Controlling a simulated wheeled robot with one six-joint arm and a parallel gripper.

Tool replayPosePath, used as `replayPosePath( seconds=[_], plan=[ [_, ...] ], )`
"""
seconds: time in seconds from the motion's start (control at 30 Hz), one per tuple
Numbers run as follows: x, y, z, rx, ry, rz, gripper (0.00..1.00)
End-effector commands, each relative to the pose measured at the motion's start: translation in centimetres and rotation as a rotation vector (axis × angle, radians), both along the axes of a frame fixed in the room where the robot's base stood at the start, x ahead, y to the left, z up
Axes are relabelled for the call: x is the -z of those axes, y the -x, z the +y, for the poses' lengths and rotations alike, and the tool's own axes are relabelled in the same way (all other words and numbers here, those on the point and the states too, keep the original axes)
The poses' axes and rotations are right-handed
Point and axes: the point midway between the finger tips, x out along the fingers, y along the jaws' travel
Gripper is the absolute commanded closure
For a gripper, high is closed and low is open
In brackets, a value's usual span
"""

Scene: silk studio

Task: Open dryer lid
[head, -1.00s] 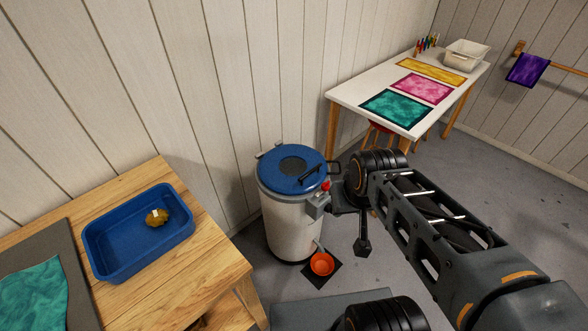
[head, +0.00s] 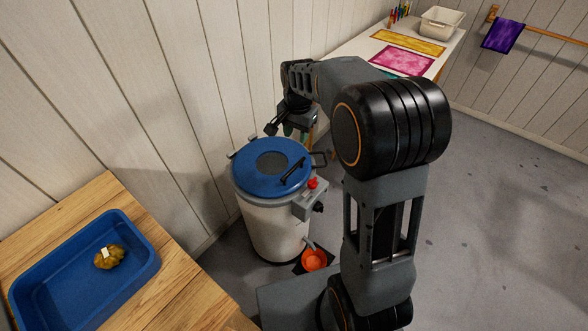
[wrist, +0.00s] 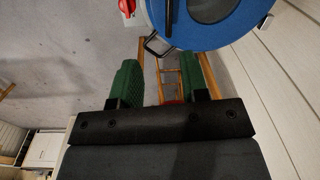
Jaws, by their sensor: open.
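The dryer (head: 272,226) is a pale drum standing on the floor against the wall. Its round blue lid (head: 250,182) lies flat and shut on top, with a dark round window and a black bar handle (head: 293,173). A red knob (head: 313,183) sits on a grey box at its side. My gripper is behind the lid in the head view, partly hidden; only bits of its green fingers show. In the wrist view my gripper (wrist: 163,82) is open and empty, its green fingers apart. The lid (wrist: 215,28) and its bar handle (wrist: 168,18) lie beyond the fingertips, untouched.
A wooden table (head: 185,290) at left holds a blue tray (head: 146,276) with a gold bundle (head: 109,257). A white table (head: 357,46) with coloured cloths stands behind. Floor at right is clear.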

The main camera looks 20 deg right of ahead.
Motion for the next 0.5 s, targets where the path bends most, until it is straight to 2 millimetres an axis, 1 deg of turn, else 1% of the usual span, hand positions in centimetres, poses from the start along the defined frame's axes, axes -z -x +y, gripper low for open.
replayPosePath(
  seconds=[0.03,0.1,0.2,0.37,0.5],
  plan=[
    [1.5,-1.0,-0.1,0.039,-0.001,0.018,0.59],
    [2.5,-2.1,-0.2,0.087,-0.003,0.031,0.59],
    [3.7,-3.0,-0.3,0.132,-0.003,0.045,0.59],
    [5.6,-3.4,-0.4,0.160,-0.003,0.054,0.59],
    [8.0,-3.4,-0.4,0.161,-0.003,0.056,0.59]
  ],
)
